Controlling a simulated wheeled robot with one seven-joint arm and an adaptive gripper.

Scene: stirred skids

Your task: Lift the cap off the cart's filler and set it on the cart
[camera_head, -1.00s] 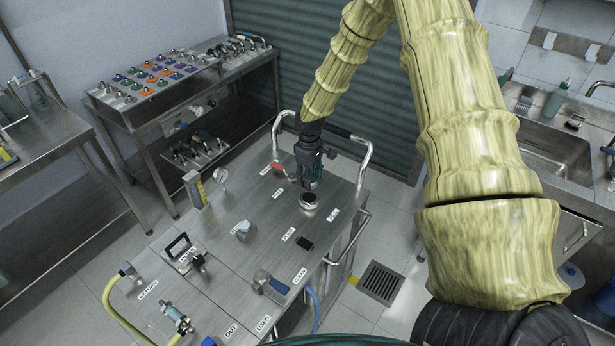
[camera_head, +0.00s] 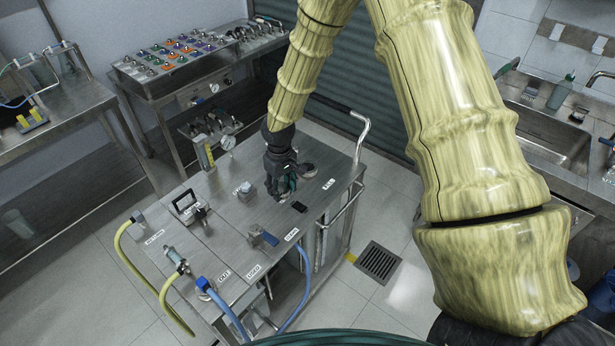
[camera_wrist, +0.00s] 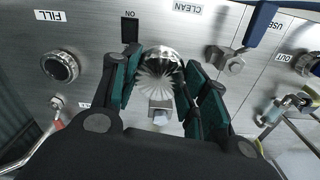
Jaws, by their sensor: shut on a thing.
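The cap (camera_wrist: 160,72) is a silver, ribbed round piece between the green-padded fingers of my gripper (camera_wrist: 160,88) in the wrist view. My gripper is shut on it. In the head view my gripper (camera_head: 282,188) is low over the middle of the cart's top (camera_head: 225,212) and hides the cap. I cannot tell how far the cap is above the metal. The filler (camera_wrist: 60,67) is a round dark-centred ring beside the FILL label, apart from my gripper, to its left in the wrist view. In the head view the filler (camera_head: 308,169) is just right of my gripper.
A black switch (camera_head: 299,207) and a blue-handled valve (camera_head: 263,236) lie near my gripper. A small square-headed fitting (camera_wrist: 159,112) is close to the cap. Hoses leave the cart's front edge.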

